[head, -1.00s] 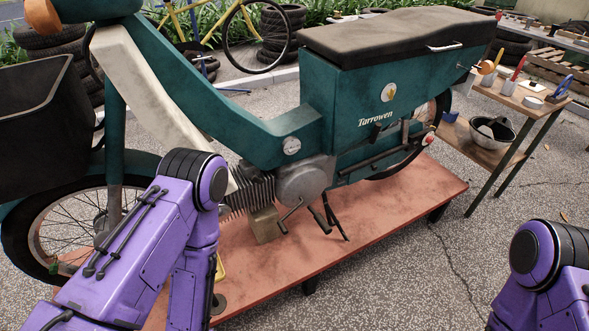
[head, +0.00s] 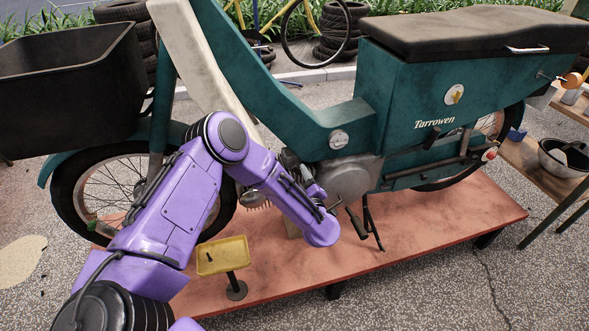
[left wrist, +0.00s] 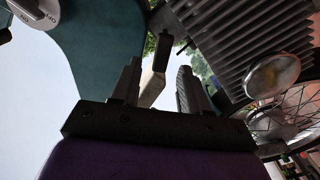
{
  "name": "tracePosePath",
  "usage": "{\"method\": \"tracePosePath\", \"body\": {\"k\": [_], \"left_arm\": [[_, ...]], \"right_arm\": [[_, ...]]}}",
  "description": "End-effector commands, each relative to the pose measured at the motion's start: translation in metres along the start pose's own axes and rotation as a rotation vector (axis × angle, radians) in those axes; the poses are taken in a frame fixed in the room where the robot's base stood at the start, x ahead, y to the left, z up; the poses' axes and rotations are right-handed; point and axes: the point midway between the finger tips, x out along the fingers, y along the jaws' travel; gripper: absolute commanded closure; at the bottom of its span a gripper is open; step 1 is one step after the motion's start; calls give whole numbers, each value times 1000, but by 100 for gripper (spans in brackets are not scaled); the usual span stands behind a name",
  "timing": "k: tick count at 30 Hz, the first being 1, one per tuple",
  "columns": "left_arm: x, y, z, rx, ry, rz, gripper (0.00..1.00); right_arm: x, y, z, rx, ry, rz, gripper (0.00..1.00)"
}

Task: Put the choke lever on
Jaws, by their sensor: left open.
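The teal moped (head: 400,95) stands on a low red platform, its finned engine low in the middle. My left gripper (head: 289,158) is beside the engine, below the teal frame; its fingers are small and partly hidden in the head view. In the left wrist view the left gripper (left wrist: 158,85) is open, its two dark fingers apart. A slim part with a dark end (left wrist: 163,50) and a pale lower part shows between the fingers. It may be the choke lever, but I cannot tell whether the fingers touch it. My right gripper is out of view.
Cooling fins (left wrist: 240,40) and a round metal part (left wrist: 272,75) are close to the right of the fingers. A marked round dial (left wrist: 38,10) is at upper left. A yellow tray (head: 240,268) on a stand holds a small dark item. The red platform (head: 440,215) is clear at right.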

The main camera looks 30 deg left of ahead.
Motion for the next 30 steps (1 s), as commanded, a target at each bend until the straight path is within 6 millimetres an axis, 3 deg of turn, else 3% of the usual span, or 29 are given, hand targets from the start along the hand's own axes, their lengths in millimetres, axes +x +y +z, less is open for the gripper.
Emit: {"method": "tracePosePath", "body": {"k": [6, 16, 20, 25, 30], "left_arm": [[35, -1, 0, 1, -1, -1, 55], [41, 0, 1, 2, -2, 2, 55], [40, 0, 1, 2, -2, 2, 98], [40, 1, 0, 16, -3, 4, 100], [40, 6, 0, 149, -3, 7, 100]], "right_arm": [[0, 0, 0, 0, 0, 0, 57], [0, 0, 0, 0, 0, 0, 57], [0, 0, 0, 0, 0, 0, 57], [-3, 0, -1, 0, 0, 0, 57], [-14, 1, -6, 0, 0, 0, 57]]}}
